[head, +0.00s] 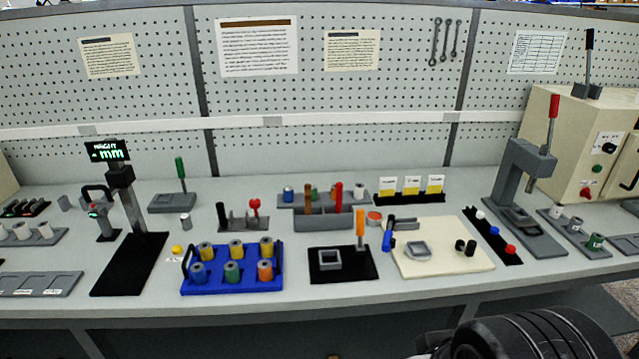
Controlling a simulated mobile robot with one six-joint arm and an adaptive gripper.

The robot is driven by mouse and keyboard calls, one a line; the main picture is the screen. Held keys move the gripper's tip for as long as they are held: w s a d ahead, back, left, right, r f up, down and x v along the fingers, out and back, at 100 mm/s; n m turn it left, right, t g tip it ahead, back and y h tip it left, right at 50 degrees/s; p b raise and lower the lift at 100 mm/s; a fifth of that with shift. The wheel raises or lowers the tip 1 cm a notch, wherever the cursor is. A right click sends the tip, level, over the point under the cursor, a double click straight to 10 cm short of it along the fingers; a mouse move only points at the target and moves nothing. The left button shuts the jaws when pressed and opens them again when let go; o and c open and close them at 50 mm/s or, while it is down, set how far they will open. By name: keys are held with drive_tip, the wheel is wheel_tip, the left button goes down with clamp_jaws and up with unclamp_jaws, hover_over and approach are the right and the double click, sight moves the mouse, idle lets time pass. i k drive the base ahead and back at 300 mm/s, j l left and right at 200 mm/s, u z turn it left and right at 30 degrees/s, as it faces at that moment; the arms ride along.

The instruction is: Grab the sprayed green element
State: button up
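Several green pieces are in view, and I cannot tell which is the sprayed one. A green cylinder with a grey top (232,272) stands upright in the front row of the blue tray (232,288), between a blue and an orange cylinder. Another green cylinder with pale marks (595,242) stands in the grey holder (574,236) at the right. A third small green piece (314,192) shows partly in the grey rack at the back. My gripper is not in view; only a dark part of my arm shows at the bottom right.
The workbench holds a height gauge (125,200), a lever press (525,190), a tool holder (325,219) and a cream board (443,262). A beige cabinet (590,140) stands at the far right. Bare bench lies along the front edge and between fixtures.

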sight(314, 188)
drive_tip(key=i+l+u, duration=0.9)
drive_tip(key=l, duration=0.15)
drive_tip(key=i+j+u, duration=0.1)
drive_tip(key=i+u, duration=0.25)
drive_tip(key=i, duration=0.05)
